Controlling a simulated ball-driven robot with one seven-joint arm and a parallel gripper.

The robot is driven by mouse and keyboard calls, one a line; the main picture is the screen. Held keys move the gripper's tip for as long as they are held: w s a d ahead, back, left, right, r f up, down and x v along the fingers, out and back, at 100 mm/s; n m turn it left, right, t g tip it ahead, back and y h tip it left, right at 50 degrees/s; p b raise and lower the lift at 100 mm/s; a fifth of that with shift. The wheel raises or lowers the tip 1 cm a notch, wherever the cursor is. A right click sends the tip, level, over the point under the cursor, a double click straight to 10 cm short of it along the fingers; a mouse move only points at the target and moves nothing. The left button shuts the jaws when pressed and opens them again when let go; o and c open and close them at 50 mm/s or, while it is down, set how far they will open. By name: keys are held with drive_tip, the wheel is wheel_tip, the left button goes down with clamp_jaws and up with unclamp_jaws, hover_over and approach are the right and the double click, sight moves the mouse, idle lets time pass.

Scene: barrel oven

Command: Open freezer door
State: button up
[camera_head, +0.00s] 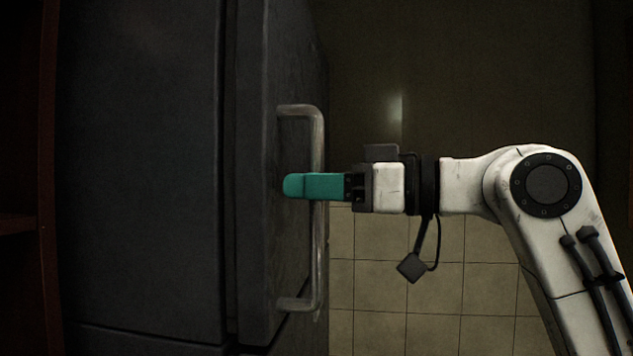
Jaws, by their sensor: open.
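The dark grey freezer door (260,250) stands at the left, with its edge and handle side towards the middle of the view. A gap shows between it and the dark body (140,180) to its left. A vertical metal bar handle (318,260) is fixed to the door. My gripper (298,186), with teal fingers, reaches from the right to the upper middle of the handle. The near finger covers part of the bar. The jaws are open; the far finger is hidden, and I cannot tell whether the fingers touch the bar.
A reddish-brown wooden frame or shelf (47,180) stands at the far left edge. A dark wall (480,80) and a tiled surface (435,310) lie behind my arm. The space right of the handle is free apart from my arm.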

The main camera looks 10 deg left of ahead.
drive_tip(key=shift+c, duration=0.2)
clamp_jaws()
idle(0.4)
